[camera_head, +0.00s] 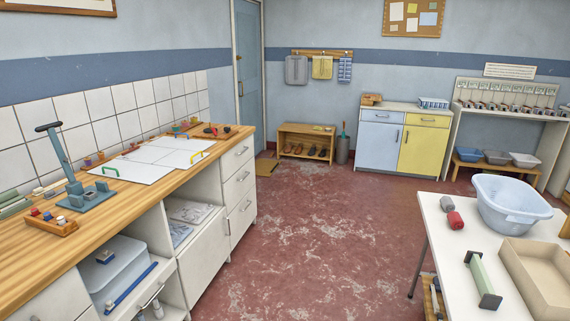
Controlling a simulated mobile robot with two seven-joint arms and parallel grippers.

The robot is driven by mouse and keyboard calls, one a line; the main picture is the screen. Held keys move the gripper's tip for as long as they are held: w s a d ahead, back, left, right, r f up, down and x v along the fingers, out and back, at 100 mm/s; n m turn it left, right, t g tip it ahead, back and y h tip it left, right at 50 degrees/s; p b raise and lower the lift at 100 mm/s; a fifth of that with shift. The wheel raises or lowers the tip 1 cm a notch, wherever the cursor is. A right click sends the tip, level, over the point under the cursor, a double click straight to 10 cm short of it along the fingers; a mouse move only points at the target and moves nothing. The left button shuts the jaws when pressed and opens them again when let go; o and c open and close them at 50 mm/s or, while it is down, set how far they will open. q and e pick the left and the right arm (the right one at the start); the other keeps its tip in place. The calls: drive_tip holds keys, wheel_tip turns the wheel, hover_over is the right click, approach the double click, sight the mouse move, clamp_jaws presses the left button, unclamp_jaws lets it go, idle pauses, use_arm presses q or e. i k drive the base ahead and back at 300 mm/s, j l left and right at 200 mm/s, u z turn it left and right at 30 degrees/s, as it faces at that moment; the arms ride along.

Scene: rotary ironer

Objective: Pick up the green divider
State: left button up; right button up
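A pale green bar with dark end plates (482,275) lies on the white table (452,262) at the right front. It looks like the green divider, lying lengthwise from back to front, just left of a beige open tray (540,275). Nothing covers it. Neither of my grippers is in view, and nothing is held in sight.
The wooden counter (90,235) along the left holds a lever press (75,185) and white boards (125,168). The red floor between is clear.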

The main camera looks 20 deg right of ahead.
sight(489, 300)
drive_tip(key=i+l+z, duration=0.1)
drive_tip(key=i+z, duration=0.15)
drive_tip(key=z, duration=0.2)
drive_tip(key=i+z, duration=0.25)
drive_tip(key=z, duration=0.15)
drive_tip(key=i+j+z, duration=0.1)
drive_tip(key=z, duration=0.35)
drive_tip(key=i+j+z, duration=0.25)
drive_tip(key=z, duration=0.2)
drive_tip(key=i+j+z, duration=0.2)
drive_tip(key=z, duration=0.25)
drive_tip(key=i+j+z, duration=0.55)
drive_tip(key=j+z, duration=0.15)
drive_tip(key=z, duration=0.15)
drive_tip(key=i+j+z, duration=0.15)
drive_tip(key=j+z, duration=0.6)
drive_tip(key=j, duration=0.35)
drive_tip(key=j+z, duration=0.35)
drive_tip(key=j, duration=0.35)
